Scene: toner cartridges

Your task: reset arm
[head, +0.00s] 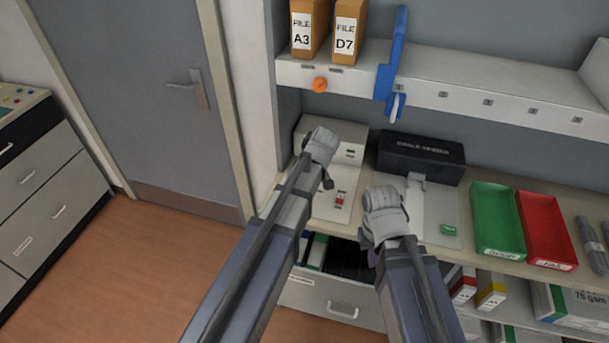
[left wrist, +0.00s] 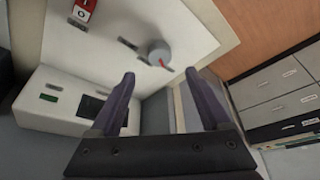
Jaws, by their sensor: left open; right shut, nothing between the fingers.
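My left gripper (left wrist: 160,84) is open and empty in the left wrist view, its two dark fingers spread apart. Past the fingertips is a white panel with a grey dial (left wrist: 158,53) bearing a red pointer. In the head view my left arm reaches over the worktop's left part, and its fingers are mostly hidden. My right gripper (head: 368,243) is shut with nothing in it, in front of the worktop's edge above the open drawer. Its fingers show only as a small dark patch beside the wrist.
A red switch (head: 339,198) sits on the white panel. Behind stand a white machine (head: 350,140) and a black box (head: 421,155). A green tray (head: 497,220) and red tray (head: 546,228) lie at right. The open drawer (head: 330,300) juts out below. Floor is clear at left.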

